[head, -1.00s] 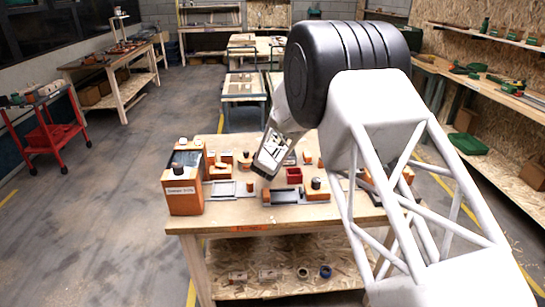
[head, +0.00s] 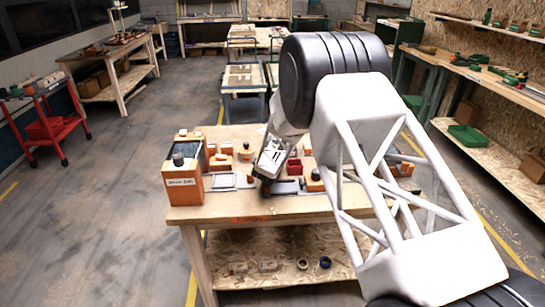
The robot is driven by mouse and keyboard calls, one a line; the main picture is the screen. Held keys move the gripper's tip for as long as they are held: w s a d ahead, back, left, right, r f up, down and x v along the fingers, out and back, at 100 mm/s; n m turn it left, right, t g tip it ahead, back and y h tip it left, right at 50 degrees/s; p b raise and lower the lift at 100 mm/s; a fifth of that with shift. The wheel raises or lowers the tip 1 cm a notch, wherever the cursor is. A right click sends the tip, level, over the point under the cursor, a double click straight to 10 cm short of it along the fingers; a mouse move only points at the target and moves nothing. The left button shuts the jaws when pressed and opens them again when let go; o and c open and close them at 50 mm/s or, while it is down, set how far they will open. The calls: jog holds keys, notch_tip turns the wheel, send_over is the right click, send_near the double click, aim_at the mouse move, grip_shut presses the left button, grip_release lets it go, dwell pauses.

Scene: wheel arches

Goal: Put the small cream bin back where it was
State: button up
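My gripper (head: 266,188) points down over the front middle of the wooden workbench (head: 230,212), by a dark grey tray (head: 285,187). Its fingertips are dark and small, so I cannot tell whether they are open or shut, or whether they hold anything. I cannot pick out a small cream bin for certain in the head view. My arm hides part of the bench's right side, and the gripper covers part of its middle.
A tall orange box (head: 184,188) with a white label stands at the bench's left front corner. A small red bin (head: 294,167) and several orange blocks stand close behind the gripper.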

jog(key=shift+f, duration=0.35)
jog(key=shift+f, duration=0.15)
dwell(0.4)
jog(key=o, duration=1.1)
jog(key=shift+s, duration=0.15)
jog(key=shift+v, duration=3.8)
